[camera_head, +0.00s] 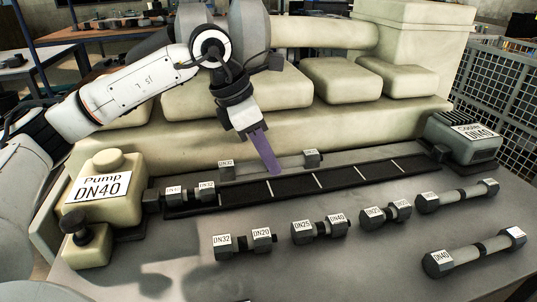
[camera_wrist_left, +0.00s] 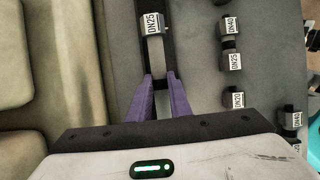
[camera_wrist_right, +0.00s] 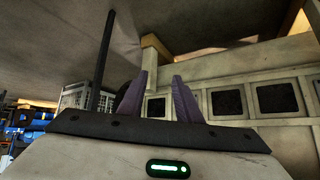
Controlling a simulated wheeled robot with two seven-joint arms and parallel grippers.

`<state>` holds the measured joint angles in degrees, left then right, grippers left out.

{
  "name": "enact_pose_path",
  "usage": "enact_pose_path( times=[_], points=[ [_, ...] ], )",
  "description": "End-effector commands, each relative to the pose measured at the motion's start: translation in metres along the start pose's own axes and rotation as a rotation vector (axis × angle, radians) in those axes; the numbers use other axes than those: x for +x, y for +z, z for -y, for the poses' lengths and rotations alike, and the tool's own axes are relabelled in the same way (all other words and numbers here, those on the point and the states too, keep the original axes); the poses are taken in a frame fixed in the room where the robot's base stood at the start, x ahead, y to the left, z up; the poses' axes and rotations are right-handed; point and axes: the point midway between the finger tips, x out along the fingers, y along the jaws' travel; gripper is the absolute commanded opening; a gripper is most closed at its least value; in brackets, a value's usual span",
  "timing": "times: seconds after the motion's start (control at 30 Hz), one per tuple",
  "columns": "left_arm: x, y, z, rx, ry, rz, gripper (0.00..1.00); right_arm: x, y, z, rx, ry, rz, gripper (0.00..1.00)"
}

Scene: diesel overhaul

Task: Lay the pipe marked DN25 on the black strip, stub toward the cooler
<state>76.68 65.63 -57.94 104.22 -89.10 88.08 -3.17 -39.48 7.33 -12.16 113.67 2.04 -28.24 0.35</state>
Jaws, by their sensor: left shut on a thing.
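My left gripper (camera_head: 275,172) is shut on the middle of a long pipe (camera_head: 293,163). Its left end reads DN32 (camera_head: 226,164) and its right end reads DN25 (camera_head: 310,157). The DN25 end also shows ahead of the purple fingers in the left wrist view (camera_wrist_left: 152,22). The pipe is roughly parallel to the black strip (camera_head: 345,177), at its back edge in the head view; whether it is raised or resting I cannot tell. The cooler (camera_head: 468,140), labelled DN40, stands at the strip's right end. My right gripper (camera_wrist_right: 160,97) is open and empty.
A pump (camera_head: 101,200) marked DN40 stands at the strip's left end, with a short pipe (camera_head: 180,194) beside it on the strip. Short pipes (camera_head: 243,243) (camera_head: 320,228) (camera_head: 385,213) and two long pipes (camera_head: 457,196) (camera_head: 475,252) lie in front. The cream engine body (camera_head: 180,150) rises behind.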

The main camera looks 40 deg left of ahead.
Motion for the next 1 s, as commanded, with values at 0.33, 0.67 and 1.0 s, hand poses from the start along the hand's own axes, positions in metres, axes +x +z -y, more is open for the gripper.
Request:
enact_pose_path(
  times=[0.33,0.67,1.0],
  points=[
    [0.025,-0.01,0.0,0.001,0.001,0.002,0.0,0.013,0.005,0.002,-0.004,-0.005,-0.008,0.31],
    [0.039,-0.016,0.0,0.001,0.001,0.002,0.0,0.02,0.012,0.002,0.002,-0.009,-0.011,0.31],
    [0.039,-0.016,0.0,0.001,0.001,0.002,0.0,0.018,0.013,0.001,0.0,-0.009,-0.007,0.31]
  ],
)
